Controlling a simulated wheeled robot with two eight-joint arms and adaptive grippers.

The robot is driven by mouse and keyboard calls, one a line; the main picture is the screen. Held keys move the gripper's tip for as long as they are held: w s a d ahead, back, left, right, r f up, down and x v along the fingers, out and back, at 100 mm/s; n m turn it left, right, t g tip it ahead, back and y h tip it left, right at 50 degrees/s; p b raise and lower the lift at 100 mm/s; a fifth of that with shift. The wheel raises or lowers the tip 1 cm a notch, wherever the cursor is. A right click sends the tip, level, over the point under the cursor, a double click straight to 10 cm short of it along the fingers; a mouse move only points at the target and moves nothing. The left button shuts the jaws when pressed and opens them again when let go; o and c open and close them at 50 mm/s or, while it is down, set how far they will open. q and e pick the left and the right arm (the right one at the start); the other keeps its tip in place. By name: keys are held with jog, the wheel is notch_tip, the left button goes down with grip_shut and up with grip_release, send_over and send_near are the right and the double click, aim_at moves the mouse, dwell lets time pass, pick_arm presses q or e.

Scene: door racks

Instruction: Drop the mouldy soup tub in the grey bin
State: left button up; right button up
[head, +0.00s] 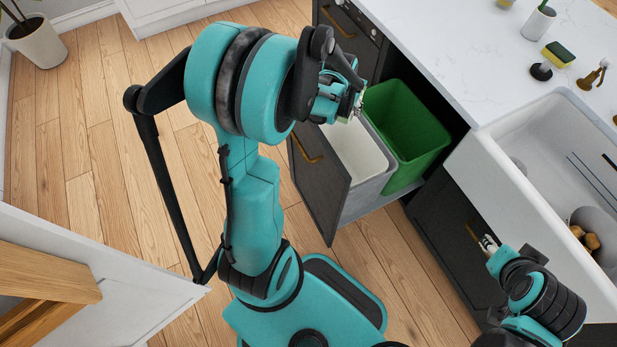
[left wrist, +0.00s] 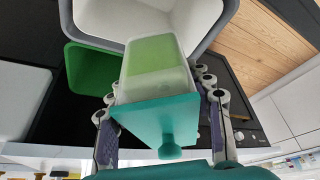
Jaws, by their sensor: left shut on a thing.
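The soup tub (left wrist: 155,70) is a pale, see-through tub with green contents and a teal lid with a knob, seen in the left wrist view. My left gripper (head: 350,105) is shut on it, with fingers on both sides of it. In the head view the gripper is over the back of the grey bin (head: 362,165), and the tub is mostly hidden. The grey bin has a pale inside and also shows in the left wrist view (left wrist: 135,20), beyond the tub. My right gripper (head: 490,244) is near the sink front; its opening is unclear.
A green bin (head: 408,130) stands right beside the grey bin in the pulled-out drawer (head: 317,180). The white counter (head: 460,50) and sink (head: 520,150) lie to the right. A white cabinet (head: 110,300) is at lower left. Wooden floor is clear left of the drawer.

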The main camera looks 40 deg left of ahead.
pick_arm(q)
jog(key=o, duration=1.6)
jog(key=shift+r, duration=0.15)
jog(key=v, duration=1.1)
jog(key=shift+s+r, duration=0.3)
jog(key=shift+r, duration=0.05)
